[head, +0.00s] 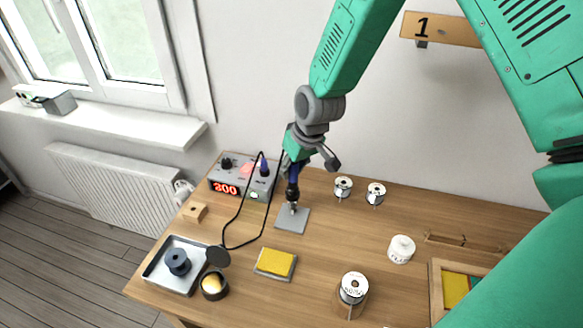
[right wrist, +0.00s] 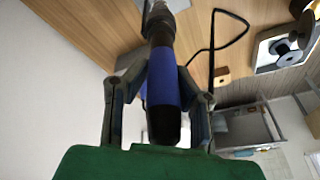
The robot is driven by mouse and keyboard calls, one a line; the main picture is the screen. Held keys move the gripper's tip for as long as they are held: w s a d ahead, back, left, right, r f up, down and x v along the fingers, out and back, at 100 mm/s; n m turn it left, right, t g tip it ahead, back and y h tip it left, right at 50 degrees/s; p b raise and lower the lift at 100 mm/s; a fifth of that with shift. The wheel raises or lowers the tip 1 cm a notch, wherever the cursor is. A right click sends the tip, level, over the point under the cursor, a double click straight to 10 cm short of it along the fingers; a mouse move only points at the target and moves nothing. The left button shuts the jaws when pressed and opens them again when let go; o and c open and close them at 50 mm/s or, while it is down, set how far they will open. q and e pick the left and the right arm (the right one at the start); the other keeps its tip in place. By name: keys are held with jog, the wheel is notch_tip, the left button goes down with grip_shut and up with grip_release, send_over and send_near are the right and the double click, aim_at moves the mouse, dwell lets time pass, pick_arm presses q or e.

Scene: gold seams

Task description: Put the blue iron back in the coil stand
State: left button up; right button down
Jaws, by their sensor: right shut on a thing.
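My right gripper (head: 298,163) is shut on the blue iron (head: 293,172), which it holds roughly upright, tip end down. In the right wrist view the fingers (right wrist: 160,78) clasp the blue handle (right wrist: 165,82) from both sides. The coil stand (head: 293,220), a grey plate with a dark upright part, is directly below the iron on the table. The iron's lower end meets or overlaps the stand's top; I cannot tell how far it is inside. My left gripper is not in view.
The station (head: 240,180) with a red display is behind the stand, and a black cable (head: 240,215) loops left. A yellow sponge (head: 276,262), a round tin (head: 214,285) and a metal tray (head: 160,274) are in front. Spools (head: 354,287) stand to the right.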

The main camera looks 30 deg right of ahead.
jog(key=shift+f, duration=0.55)
jog(key=c, duration=0.8)
grip_release()
jog(key=shift+o, duration=0.2)
jog(key=shift+r, duration=0.1)
notch_tip(320, 180, up, 2)
jog(key=shift+r+p, duration=0.15)
jog(key=shift+p, duration=0.7)
jog(key=shift+r+p, duration=0.6)
jog(key=shift+r, duration=1.7)
